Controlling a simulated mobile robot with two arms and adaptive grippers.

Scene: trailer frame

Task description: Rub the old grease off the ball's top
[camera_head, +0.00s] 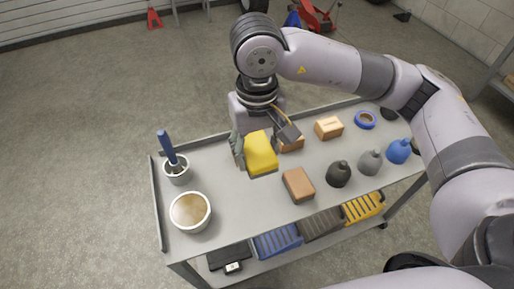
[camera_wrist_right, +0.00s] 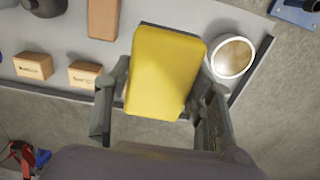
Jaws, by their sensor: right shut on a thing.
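My right gripper (camera_head: 262,143) is shut on a yellow sponge-like block (camera_head: 261,154), held over the left-middle part of a grey cart top. In the right wrist view the gripper (camera_wrist_right: 162,84) has a finger on each side of the yellow block (camera_wrist_right: 165,72), which has a dark edge along its far end. Whether the block touches the cart top is hard to tell. I cannot make out the ball or its grease in either view. My left gripper is not in view.
The cart top (camera_head: 232,204) holds a bowl of brownish stuff (camera_head: 190,212), a cup (camera_head: 177,175) with a blue-handled tool (camera_head: 167,147), a brown block (camera_head: 298,185), small boxes (camera_head: 328,127), knobbed domes (camera_head: 339,174) and blue tape (camera_head: 365,120). Trays (camera_head: 278,240) sit below. Floor beyond is mostly clear.

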